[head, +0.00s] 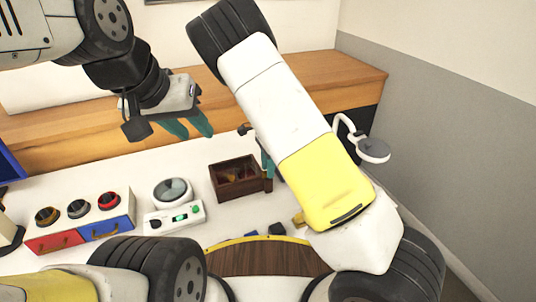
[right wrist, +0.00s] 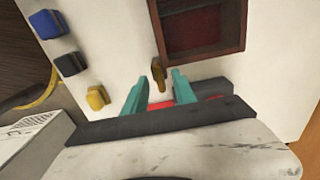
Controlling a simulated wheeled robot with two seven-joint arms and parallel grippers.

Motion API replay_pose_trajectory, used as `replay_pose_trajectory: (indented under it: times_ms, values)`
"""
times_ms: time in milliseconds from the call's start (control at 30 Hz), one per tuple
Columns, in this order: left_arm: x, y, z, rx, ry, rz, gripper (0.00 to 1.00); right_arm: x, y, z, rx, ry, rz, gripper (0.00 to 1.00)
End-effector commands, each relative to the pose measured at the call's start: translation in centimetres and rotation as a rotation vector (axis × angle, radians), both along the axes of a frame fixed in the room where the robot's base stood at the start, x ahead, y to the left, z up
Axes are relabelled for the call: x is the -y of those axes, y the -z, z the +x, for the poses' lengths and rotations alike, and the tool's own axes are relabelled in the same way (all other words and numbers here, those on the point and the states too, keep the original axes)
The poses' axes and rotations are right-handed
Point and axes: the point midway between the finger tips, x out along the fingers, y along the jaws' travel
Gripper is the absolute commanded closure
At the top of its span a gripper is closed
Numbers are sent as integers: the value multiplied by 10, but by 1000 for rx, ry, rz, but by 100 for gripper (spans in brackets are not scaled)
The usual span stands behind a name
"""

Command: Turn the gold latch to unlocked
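In the right wrist view a small brass-gold lever-like piece (right wrist: 157,69), which looks like the gold latch, stands beside the wall of a dark red wooden box (right wrist: 203,52). My right gripper (right wrist: 160,78) is open, its teal fingers either side of the near end of this piece; I cannot tell whether they touch it. In the head view the box (head: 232,183) sits on the white table; my right arm hides much of its right side, and the latch is not clear there. My left gripper (head: 196,134) is open and empty above the back left of the table.
Gold (right wrist: 97,98), black (right wrist: 70,64) and blue (right wrist: 46,24) blocks lie in a row left of the right gripper. A white dial device (head: 173,193) and a drawer unit with knobs (head: 78,222) stand left of the box. A wooden ledge (head: 60,137) runs behind.

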Motion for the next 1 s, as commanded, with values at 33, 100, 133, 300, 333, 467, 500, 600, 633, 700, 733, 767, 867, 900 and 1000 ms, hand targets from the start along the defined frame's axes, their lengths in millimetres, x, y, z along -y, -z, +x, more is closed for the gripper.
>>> replay_pose_trajectory:
  times_ms: [33,100,133,300,333,467,500,600,633,700,733,767,867,900,1000]
  values:
    - [0,0,0,0,0,0,64,1,4,0,-1,0,-2,67]
    - [0,0,0,0,0,0,64,0,6,0,-1,0,0,67]
    - [0,0,0,0,0,0,64,0,7,0,-1,0,0,67]
    - [0,0,0,0,0,0,64,0,7,0,0,0,1,67]
    - [0,0,0,0,0,0,64,0,7,0,0,-1,1,67]
    - [0,0,0,0,0,0,64,0,7,0,0,-1,1,89]
    - [0,0,0,0,0,0,64,0,7,0,0,-1,0,97]
    - [0,0,0,0,0,0,64,0,7,0,0,-1,0,100]
    - [0,0,0,0,0,0,64,0,7,0,0,-1,0,100]
    - [0,0,0,0,0,0,64,0,7,0,0,-1,0,100]
    - [0,0,0,0,0,0,64,0,7,0,0,-1,0,100]
    - [0,0,0,0,0,0,64,0,7,0,0,-2,0,100]
    - [0,0,0,0,0,0,64,0,7,0,0,-13,1,100]
    - [0,0,0,0,0,0,64,0,7,0,0,-20,0,100]
    - [0,0,0,0,0,0,64,0,7,0,1,-50,1,100]
